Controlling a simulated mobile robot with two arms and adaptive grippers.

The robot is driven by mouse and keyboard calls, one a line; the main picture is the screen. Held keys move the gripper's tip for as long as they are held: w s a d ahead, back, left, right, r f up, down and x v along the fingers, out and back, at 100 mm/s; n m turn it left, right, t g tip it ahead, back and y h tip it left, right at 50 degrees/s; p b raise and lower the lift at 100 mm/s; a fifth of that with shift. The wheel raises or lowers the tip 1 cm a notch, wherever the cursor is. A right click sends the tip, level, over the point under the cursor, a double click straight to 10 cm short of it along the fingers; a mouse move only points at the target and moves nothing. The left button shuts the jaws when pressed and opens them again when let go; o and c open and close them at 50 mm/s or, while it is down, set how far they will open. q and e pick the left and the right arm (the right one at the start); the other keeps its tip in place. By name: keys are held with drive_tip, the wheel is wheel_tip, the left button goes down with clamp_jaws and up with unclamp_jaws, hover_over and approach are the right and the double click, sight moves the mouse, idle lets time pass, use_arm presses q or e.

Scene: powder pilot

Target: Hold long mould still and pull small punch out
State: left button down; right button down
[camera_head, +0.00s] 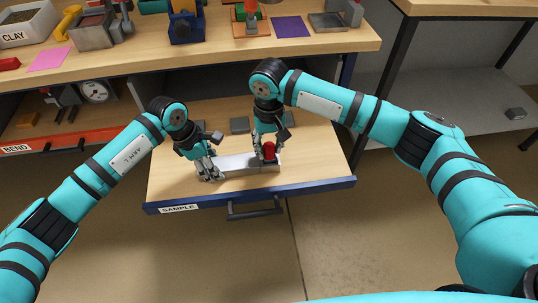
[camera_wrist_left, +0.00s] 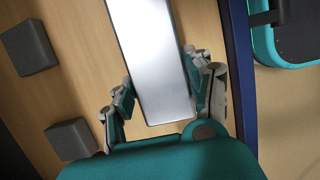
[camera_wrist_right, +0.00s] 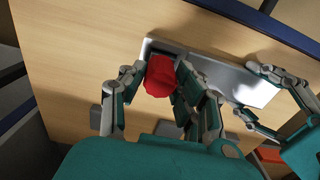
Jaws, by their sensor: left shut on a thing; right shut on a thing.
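The long mould (camera_head: 238,166) is a grey metal bar lying in the open drawer marked SAMPLE. It also shows in the left wrist view (camera_wrist_left: 150,55) and the right wrist view (camera_wrist_right: 225,75). My left gripper (camera_head: 210,172) is shut on the mould's left end, one finger on each long side (camera_wrist_left: 165,100). The small punch has a red knob (camera_head: 269,151) and sits at the mould's right end, bright red in the right wrist view (camera_wrist_right: 160,77). My right gripper (camera_head: 267,152) is shut around the red knob. The punch's lower part is hidden.
The drawer's blue front edge (camera_head: 315,187) and handle (camera_head: 254,210) lie close in front of the mould. Dark grey blocks (camera_head: 240,125) lie behind it in the drawer. The worktop (camera_head: 215,44) above holds a CLAY bin and several tools. The drawer's right side is clear.

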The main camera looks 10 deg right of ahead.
sight(269, 145)
drive_tip(key=shift+r, duration=0.4)
drive_tip(key=shift+r, duration=2.75)
use_arm(q)
drive_tip(key=shift+c, duration=0.5)
unclamp_jaws()
drive_tip(key=shift+v, duration=3.8)
drive_tip(key=v, duration=1.2)
